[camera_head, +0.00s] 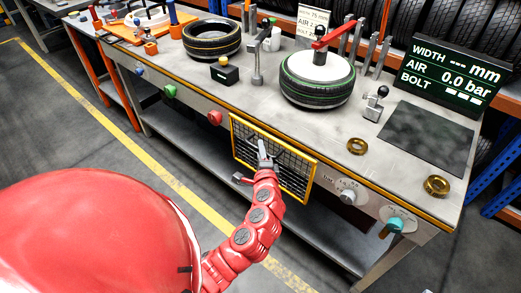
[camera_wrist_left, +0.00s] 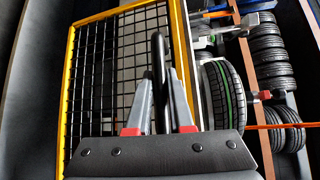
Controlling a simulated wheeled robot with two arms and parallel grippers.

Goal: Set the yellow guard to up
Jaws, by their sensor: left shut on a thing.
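The yellow guard (camera_head: 291,173), a yellow frame with dark wire mesh, hangs below the front edge of the workbench in the head view. In the left wrist view the guard (camera_wrist_left: 95,75) fills the left and middle, with a black handle bar (camera_wrist_left: 158,50) on it. My left gripper (camera_head: 263,149) is in front of the guard, at its handle. In the left wrist view the gripper's grey fingers (camera_wrist_left: 160,85) are on either side of the bar, shut on it. My right gripper is not in view.
The workbench (camera_head: 215,85) carries a tyre with a red lever (camera_head: 318,80), another tyre (camera_head: 211,38), and brass rings (camera_head: 357,146). A display (camera_head: 442,80) stands at the back right. Knobs (camera_head: 215,117) line the front. A lower shelf (camera_head: 190,140) runs underneath.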

